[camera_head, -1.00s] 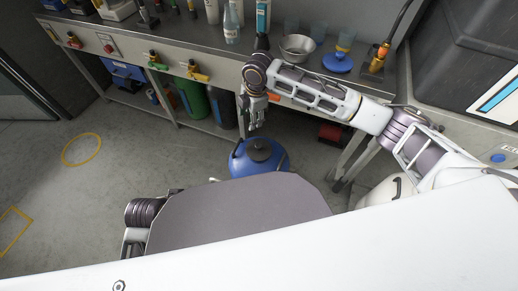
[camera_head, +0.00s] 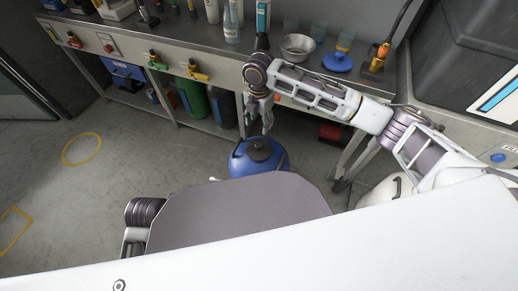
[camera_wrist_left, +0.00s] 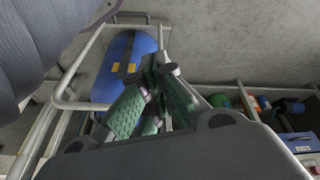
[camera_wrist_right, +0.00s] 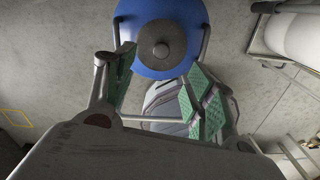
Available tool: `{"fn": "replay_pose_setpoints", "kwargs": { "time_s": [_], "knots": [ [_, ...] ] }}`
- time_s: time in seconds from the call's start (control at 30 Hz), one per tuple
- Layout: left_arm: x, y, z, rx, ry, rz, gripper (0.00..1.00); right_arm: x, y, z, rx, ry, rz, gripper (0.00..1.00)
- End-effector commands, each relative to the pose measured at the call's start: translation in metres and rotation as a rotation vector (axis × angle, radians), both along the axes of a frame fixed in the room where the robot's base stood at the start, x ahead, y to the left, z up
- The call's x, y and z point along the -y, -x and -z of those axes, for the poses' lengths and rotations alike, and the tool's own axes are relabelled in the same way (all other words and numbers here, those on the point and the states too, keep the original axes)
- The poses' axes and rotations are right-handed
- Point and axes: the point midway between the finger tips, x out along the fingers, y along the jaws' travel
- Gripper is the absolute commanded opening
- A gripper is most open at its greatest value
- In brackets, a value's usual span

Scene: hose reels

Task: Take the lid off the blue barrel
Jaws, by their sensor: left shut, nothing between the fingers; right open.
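The blue barrel (camera_head: 275,161) stands on the floor in front of the bench in the head view, its lower part hidden behind my own body. Its dark grey round lid (camera_head: 260,147) with a small knob is on top. In the right wrist view the lid (camera_wrist_right: 162,42) sits on the barrel (camera_wrist_right: 194,50). My right gripper (camera_head: 267,130) is open above the lid, with its green-padded fingers (camera_wrist_right: 160,78) apart and nothing between them. My left gripper (camera_wrist_left: 155,92) is shut and empty in the left wrist view and hidden in the head view.
The workbench (camera_head: 190,52) runs behind, carrying bottles, a metal bowl (camera_head: 298,47) and taps. Green (camera_head: 192,97) and dark cylinders stand under it. In the left wrist view a blue rounded body (camera_wrist_left: 117,65) lies within a tube frame. Floor to the left is clear.

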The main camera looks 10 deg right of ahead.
Motion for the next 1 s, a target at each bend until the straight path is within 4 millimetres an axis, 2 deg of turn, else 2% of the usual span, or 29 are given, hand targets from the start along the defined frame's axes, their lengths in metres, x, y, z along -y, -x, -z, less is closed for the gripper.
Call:
{"fn": "replay_pose_setpoints", "kwargs": {
  "time_s": [0.17, 0.43, 0.8, 1.0],
  "knots": [
    [0.001, 0.0, 0.002, 0.004, 0.003, 0.0, 0.0, 0.0, 0.0, 0.005, -0.001, 0.001, 0.001, 0.55],
    [0.006, -0.002, 0.011, 0.029, 0.029, 0.001, 0.0, 0.0, 0.001, 0.035, -0.001, 0.001, 0.001, 0.55],
    [0.017, -0.008, 0.047, 0.079, 0.082, -0.006, 0.0, 0.0, 0.001, 0.079, 0.0, 0.0, 0.001, 0.55],
    [0.019, -0.009, 0.053, 0.09, 0.093, -0.009, 0.0, 0.0, 0.001, 0.086, 0.0, 0.0, 0.001, 0.55]
  ]
}}
